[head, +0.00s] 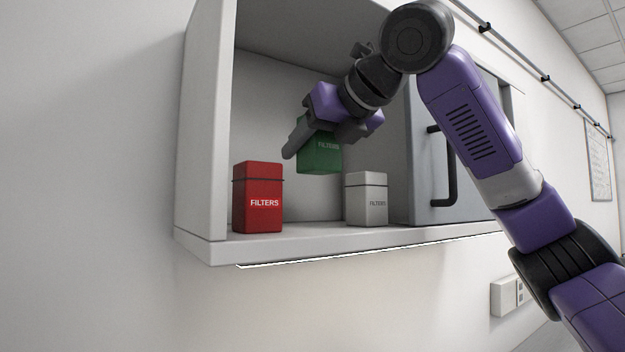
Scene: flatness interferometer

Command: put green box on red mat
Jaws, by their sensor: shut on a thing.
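The green box (319,158), labelled FILTERS, is inside the open wall cabinet, held up above the shelf floor. My gripper (318,140) is shut on the green box from above, and its fingers hide the box's upper part. The box hangs behind and between a red box and a grey box, apart from both as far as I can see. No red mat shows in this view.
The red FILTERS box (258,198) stands at the left of the shelf (310,236), and the grey FILTERS box (366,200) stands to the right. The cabinet's side wall (205,120) bounds the left. A grey door (425,150) with a dark handle (444,170) is at right.

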